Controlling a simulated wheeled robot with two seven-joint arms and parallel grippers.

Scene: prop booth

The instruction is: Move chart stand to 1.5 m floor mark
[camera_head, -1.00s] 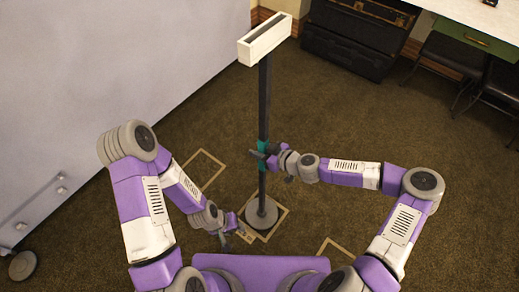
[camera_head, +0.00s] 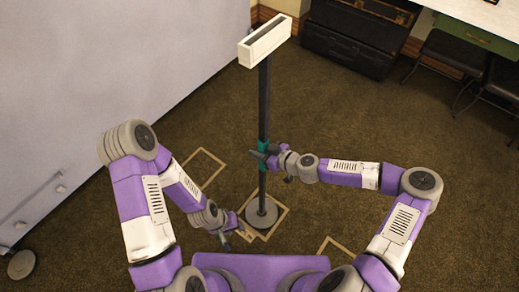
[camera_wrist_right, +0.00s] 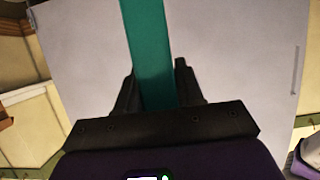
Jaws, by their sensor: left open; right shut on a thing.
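The chart stand (camera_head: 263,100) is upright in the head view, with a dark pole, a white box-like top (camera_head: 264,41) and a round grey base (camera_head: 261,211). The base stands within a tape outline (camera_head: 281,222) on the floor. My right gripper (camera_head: 265,150) is shut on the teal band of the pole; the band (camera_wrist_right: 148,50) also shows between the jaws in the right wrist view (camera_wrist_right: 160,88). My left gripper (camera_head: 229,241) is open and low, left of the base. I cannot tell which distance each floor mark stands for.
Two more tape outlines lie on the carpet, one at the left (camera_head: 204,166) and one at the lower right (camera_head: 337,246). A pale panel (camera_head: 110,60) stands at the left. Dark cases (camera_head: 352,45) and chairs (camera_head: 452,54) line the back right. Open carpet lies between.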

